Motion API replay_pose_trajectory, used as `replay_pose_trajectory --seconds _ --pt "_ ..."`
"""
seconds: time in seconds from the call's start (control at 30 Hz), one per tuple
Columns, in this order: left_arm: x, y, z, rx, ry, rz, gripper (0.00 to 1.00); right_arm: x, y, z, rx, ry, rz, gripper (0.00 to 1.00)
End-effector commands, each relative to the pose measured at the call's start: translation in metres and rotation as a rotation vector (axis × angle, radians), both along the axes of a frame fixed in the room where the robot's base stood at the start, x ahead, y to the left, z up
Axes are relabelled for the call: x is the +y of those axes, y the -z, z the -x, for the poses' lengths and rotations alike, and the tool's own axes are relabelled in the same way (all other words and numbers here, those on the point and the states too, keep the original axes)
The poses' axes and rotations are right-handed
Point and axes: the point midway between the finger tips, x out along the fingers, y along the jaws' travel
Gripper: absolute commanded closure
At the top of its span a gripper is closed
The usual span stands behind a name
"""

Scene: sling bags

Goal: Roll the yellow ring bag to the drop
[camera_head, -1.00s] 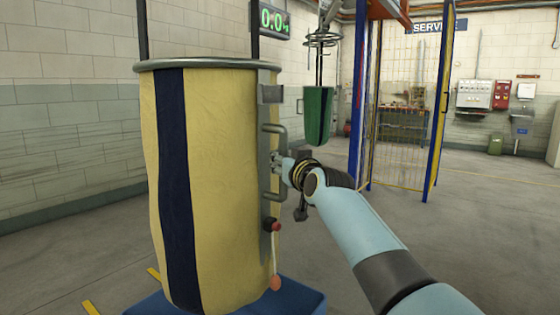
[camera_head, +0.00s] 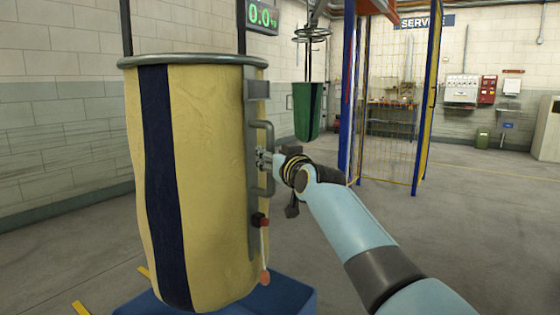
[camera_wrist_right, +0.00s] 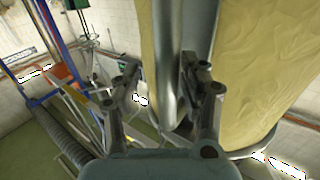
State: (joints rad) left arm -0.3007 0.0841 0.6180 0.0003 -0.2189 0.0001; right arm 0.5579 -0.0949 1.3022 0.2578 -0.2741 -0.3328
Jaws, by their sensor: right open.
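The yellow ring bag (camera_head: 215,180) hangs upright in the head view, with a dark blue stripe and a grey metal ring (camera_head: 190,60) around its top. A grey plate with a bar handle (camera_head: 269,135) runs down its right side. My right gripper (camera_head: 263,160) is at this handle. In the right wrist view, the open fingers of my right gripper (camera_wrist_right: 160,64) stand on either side of a grey bar beside the yellow cloth (camera_wrist_right: 255,60); contact cannot be told. My left gripper is not in view. I cannot make out a marked drop.
A blue base (camera_head: 285,296) is below the bag. A green bag (camera_head: 307,110) hangs further back. A lit display (camera_head: 262,17) hangs above. The floor (camera_head: 450,230) to the right is open.

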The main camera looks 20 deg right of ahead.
Motion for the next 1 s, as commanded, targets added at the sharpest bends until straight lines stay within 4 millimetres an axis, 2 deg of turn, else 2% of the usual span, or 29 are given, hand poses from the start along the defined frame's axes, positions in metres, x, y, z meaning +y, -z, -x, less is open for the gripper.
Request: replay_pose_trajectory --seconds 0.17,0.4,0.6,0.77,1.0 --pt "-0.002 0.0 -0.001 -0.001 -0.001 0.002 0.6 -0.003 0.001 0.023 0.0 0.001 -0.001 0.56" --pt "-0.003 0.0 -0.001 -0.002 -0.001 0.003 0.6 -0.01 0.001 0.076 0.002 0.003 0.001 0.56" --pt "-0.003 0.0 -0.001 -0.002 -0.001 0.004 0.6 -0.015 0.002 0.107 0.003 0.003 0.001 0.56" --pt "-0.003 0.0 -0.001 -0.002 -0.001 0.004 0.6 -0.016 0.001 0.117 0.003 0.003 0.001 0.56" --pt "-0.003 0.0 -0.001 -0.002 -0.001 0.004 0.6 -0.016 0.001 0.117 0.003 0.003 0.001 0.56"
